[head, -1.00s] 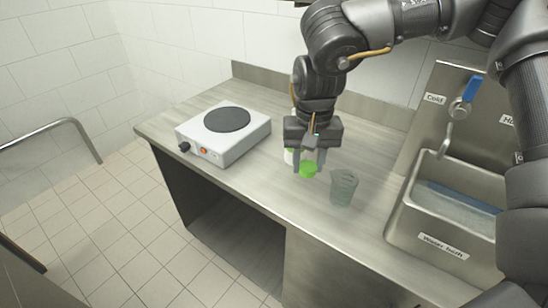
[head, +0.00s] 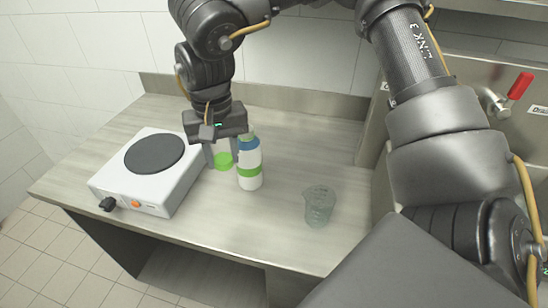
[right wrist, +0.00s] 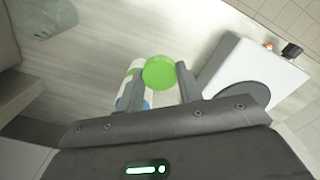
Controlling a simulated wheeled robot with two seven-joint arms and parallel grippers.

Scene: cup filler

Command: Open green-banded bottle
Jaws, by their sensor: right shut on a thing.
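The green-banded bottle (head: 250,181) stands upright on the counter, white with a green band and a blue part near its top. Its very top is close to my gripper, and I cannot tell if its mouth is open. My right gripper (head: 222,157) is just left of the bottle, pointing down, shut on a green cap (head: 223,161). The cap is beside the bottle, lower than its top. In the right wrist view the cap (right wrist: 158,72) sits between the fingertips, with the bottle (right wrist: 133,68) partly hidden behind. My left gripper is not in view.
A white hot plate (head: 150,185) with a dark round top stands to the left, close to my gripper. A clear beaker (head: 319,206) stands to the right near the counter's front edge. A sink with a red-handled tap (head: 518,87) is at the right. The counter between bottle and beaker is clear.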

